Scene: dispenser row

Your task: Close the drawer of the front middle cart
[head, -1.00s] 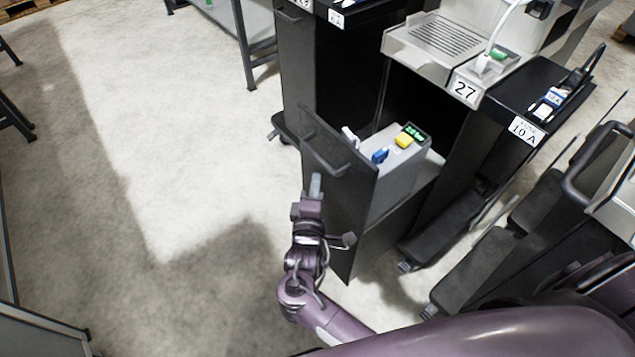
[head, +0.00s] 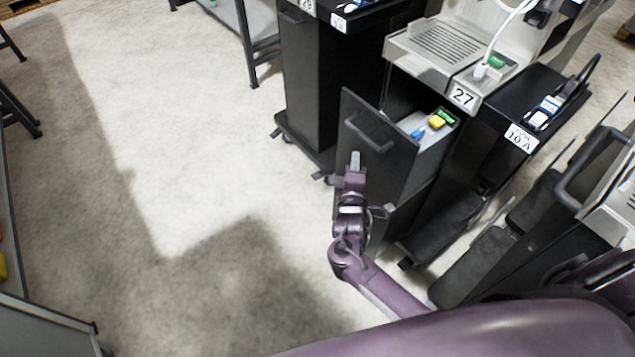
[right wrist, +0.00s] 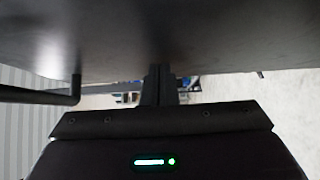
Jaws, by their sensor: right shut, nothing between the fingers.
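The front middle cart, labelled 27, is black with a steel top (head: 435,48). Its drawer (head: 375,150) is partly out, with a black front panel and a bar handle (head: 368,134). Blue, yellow and green items show inside at the drawer's far end. My right gripper (head: 355,160) is shut and empty, its fingertips at the drawer front just below the handle. In the right wrist view the shut fingers (right wrist: 160,85) reach to the dark panel (right wrist: 150,35), with the handle (right wrist: 60,95) at left; contact is hard to tell. My left gripper is not in view.
Cart 29 (head: 310,85) stands to the left of the open drawer. A black-topped unit labelled 10 A (head: 525,100) adjoins on the right, with another cart (head: 600,190) farther right. The floor at left (head: 190,150) is clear.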

